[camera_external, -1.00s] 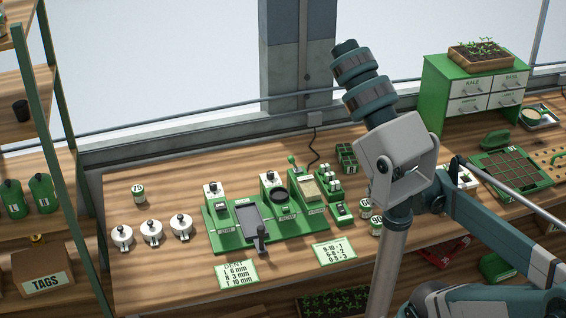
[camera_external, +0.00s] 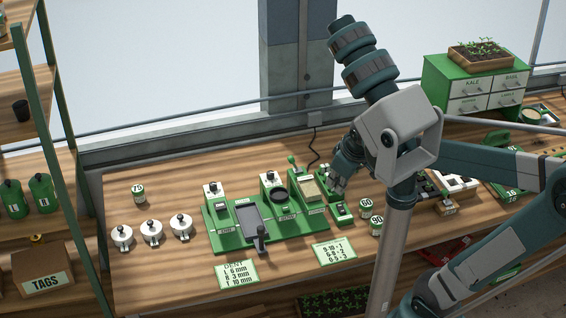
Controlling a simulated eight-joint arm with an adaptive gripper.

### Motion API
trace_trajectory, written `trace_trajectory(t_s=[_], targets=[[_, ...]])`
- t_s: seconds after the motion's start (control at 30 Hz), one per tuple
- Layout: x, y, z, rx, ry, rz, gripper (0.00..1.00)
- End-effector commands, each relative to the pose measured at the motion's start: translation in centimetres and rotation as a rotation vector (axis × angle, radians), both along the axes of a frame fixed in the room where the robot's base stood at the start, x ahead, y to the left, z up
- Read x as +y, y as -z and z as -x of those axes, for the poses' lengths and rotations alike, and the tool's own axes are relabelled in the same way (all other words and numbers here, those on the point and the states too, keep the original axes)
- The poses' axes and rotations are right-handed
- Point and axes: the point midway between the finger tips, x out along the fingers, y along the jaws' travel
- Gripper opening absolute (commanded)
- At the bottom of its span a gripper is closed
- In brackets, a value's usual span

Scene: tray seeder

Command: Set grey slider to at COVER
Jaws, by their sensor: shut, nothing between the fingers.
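The green seeder (camera_external: 228,241) stands on the bench with several stations on its base. A dark grey upright handle (camera_external: 261,236) stands at its front, beside a grey rectangular plate (camera_external: 250,221); I cannot tell for sure which part is the grey slider. No COVER label is readable. My gripper (camera_external: 337,188) points down at the seeder's right end, over a small green unit with pale knobs (camera_external: 340,211), partly hiding it. The gripper is shut and looks empty; I cannot tell whether it touches the unit.
White lidded pots (camera_external: 151,232) stand at the left of the bench. Numbered cans (camera_external: 365,208) stand just right of my gripper. The bench's front left is clear. A green drawer cabinet (camera_external: 437,85) stands at the back right.

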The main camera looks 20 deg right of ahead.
Motion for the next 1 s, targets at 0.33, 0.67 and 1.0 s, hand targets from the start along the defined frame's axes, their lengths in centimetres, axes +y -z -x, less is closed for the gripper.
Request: trace_trajectory(t_s=[0.33,0.67,1.0], targets=[[5.0,-1.2,-1.3,0.061,-0.211,0.092,0.00],[9.9,-1.7,-1.9,0.117,-0.410,0.178,0.00],[15.1,-1.7,-1.9,0.172,-0.616,0.267,0.00]])
